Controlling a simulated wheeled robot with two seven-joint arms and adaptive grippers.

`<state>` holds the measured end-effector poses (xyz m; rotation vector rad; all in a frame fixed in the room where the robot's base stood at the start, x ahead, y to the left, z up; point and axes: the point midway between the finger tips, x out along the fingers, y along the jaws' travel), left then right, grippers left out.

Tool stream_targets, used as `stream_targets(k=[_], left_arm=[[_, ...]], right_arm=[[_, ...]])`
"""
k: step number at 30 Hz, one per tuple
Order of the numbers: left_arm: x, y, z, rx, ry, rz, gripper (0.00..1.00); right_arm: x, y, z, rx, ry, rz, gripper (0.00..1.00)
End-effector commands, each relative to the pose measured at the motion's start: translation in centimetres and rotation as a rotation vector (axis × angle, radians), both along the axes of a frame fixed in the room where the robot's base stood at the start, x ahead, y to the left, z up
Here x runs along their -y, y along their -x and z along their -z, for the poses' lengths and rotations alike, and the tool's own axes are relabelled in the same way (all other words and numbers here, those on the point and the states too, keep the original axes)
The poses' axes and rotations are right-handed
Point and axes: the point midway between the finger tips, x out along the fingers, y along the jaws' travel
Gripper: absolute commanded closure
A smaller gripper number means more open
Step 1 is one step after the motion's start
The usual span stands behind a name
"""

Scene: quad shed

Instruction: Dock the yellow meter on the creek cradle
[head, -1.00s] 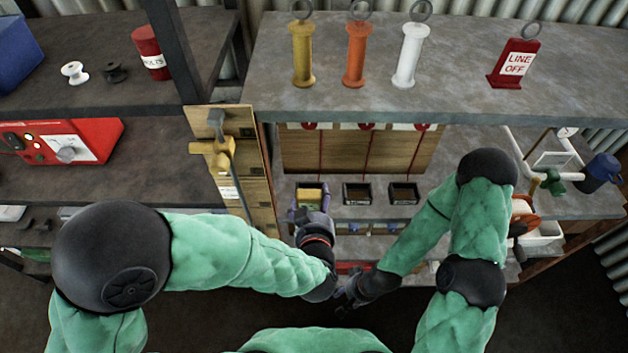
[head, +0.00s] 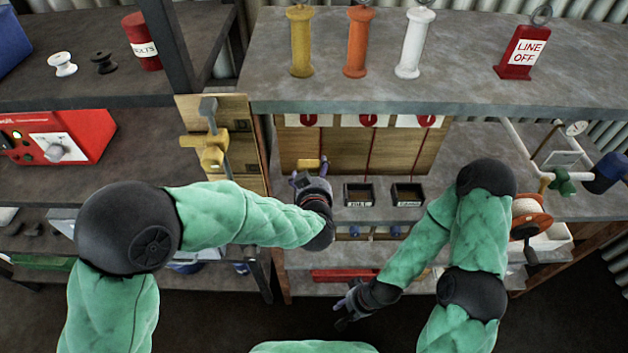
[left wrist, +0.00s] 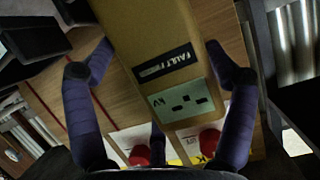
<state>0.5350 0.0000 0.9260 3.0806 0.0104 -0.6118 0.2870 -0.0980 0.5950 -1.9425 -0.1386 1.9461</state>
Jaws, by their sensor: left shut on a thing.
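The yellow meter (head: 307,163) is in my left gripper (head: 308,177), in front of the wooden back panel at the left end of the row of cradles. In the left wrist view the meter (left wrist: 165,35) fills the middle, with a dark label reading "FAULT" and a pale plate reading "KV". Purple fingers are around it. Two black cradles, a middle one (head: 359,203) and a right one (head: 407,203), stand on the shelf; their front labels are too small to read surely. The left cradle is hidden behind my gripper. My right gripper (head: 345,306) hangs low, away from the cradles.
The wooden panel (head: 340,150) bears red round marks and red cords above the cradles. The upper shelf edge (head: 370,105) overhangs them. A yellow valve-like fitting (head: 210,148) sticks out at left. A white pipe frame and an orange reel (head: 530,215) stand at right.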

Motion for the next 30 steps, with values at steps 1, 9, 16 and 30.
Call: stream_targets(k=[1,9,16,30], left_arm=[[0.0,-0.07,0.44,0.003,0.001,0.0,0.56],[0.01,-0.05,0.26,0.004,0.001,0.0,0.56],[0.01,0.0,0.66,0.001,0.0,0.0,0.0],[0.07,0.6,-0.06,0.001,0.0,0.001,0.0]], right_arm=[[0.01,-0.01,0.43,0.0,0.0,0.0,0.6],[0.01,-0.03,0.22,0.001,0.0,0.0,0.6],[0.01,-0.03,0.34,0.001,0.0,0.0,0.6],[0.0,-0.03,-0.14,0.001,0.0,0.0,0.6]])
